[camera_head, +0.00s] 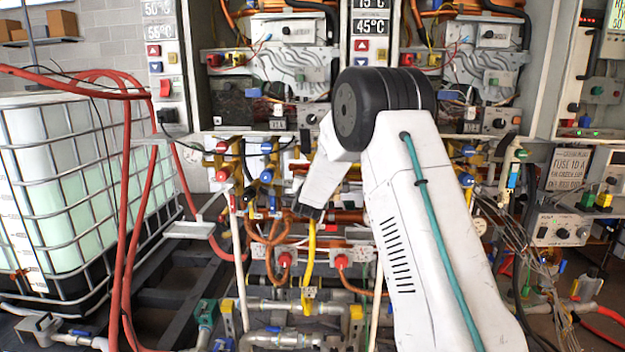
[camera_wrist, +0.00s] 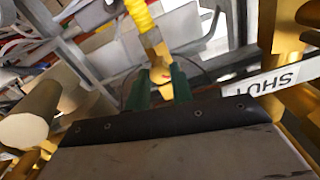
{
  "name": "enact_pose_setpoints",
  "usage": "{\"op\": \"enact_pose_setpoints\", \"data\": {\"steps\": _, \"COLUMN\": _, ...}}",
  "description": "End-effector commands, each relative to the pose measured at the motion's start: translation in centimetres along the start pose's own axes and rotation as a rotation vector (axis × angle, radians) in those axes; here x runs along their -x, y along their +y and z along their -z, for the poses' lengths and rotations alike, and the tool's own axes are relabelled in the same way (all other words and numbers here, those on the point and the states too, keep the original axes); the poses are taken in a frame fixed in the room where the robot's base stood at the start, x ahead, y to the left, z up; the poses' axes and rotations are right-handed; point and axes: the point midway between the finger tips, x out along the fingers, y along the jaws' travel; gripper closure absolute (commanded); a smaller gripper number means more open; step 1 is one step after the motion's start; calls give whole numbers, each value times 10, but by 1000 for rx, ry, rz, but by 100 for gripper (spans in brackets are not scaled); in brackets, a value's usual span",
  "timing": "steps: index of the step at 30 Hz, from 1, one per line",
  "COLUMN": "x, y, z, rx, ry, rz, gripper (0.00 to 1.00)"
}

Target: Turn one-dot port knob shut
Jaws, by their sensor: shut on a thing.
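A white label reading "SHUT" (camera_wrist: 268,82) is to the right of the fingers, upside down in this view. In the head view my gripper (camera_head: 309,212) points down among the pipes below the middle heater.
Yellow pipes (camera_wrist: 287,35) stand close on the right in the wrist view, and a cream cylinder (camera_wrist: 32,112) is on the left. In the head view, blue valve knobs (camera_head: 266,176) and a yellow hose (camera_head: 311,255) are near my gripper. A caged tank (camera_head: 75,190) stands left.

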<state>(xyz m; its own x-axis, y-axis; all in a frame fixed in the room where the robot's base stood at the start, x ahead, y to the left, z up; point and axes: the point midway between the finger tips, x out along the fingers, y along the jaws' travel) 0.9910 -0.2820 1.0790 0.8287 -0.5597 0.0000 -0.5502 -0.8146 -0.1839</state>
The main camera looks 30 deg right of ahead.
Motion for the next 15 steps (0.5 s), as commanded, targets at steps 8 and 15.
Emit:
{"op": "enact_pose_setpoints", "data": {"steps": 8, "x": 0, "y": 0, "z": 0, "rx": -83, "ry": -1, "rz": 0, "gripper": 100}}
{"op": "enact_pose_setpoints", "data": {"steps": 15, "x": 0, "y": 0, "z": -1, "rx": -99, "ry": -1, "rz": 0, "gripper": 100}}
